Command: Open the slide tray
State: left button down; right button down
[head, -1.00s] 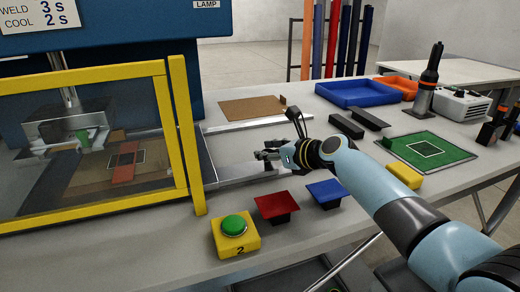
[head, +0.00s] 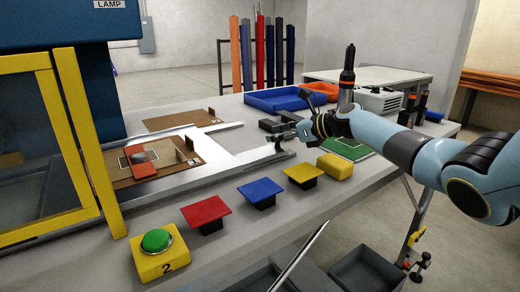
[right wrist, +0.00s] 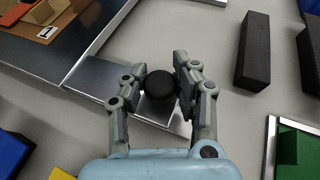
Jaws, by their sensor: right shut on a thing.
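The slide tray (head: 222,166) is a flat metal plate extending to the right out of the yellow-framed press. On it sits a brown fixture board (head: 186,150) with an orange-red strip (head: 140,165). The board stands beyond the yellow guard post. My right gripper (head: 285,137) is at the tray's right end. In the right wrist view, the fingers of that gripper (right wrist: 161,78) are closed on both sides of a round black knob (right wrist: 160,86) on a metal tab of the tray. My left gripper is not in view.
Red (head: 206,209), blue (head: 260,190) and yellow (head: 303,174) plates stand along the table's front, near a green button (head: 157,240) on a yellow box.

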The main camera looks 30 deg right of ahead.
jog(key=shift+d+b, duration=0.4)
jog(key=shift+d, duration=0.9)
jog(key=c, duration=1)
grip_release()
jog(key=v, duration=1.2)
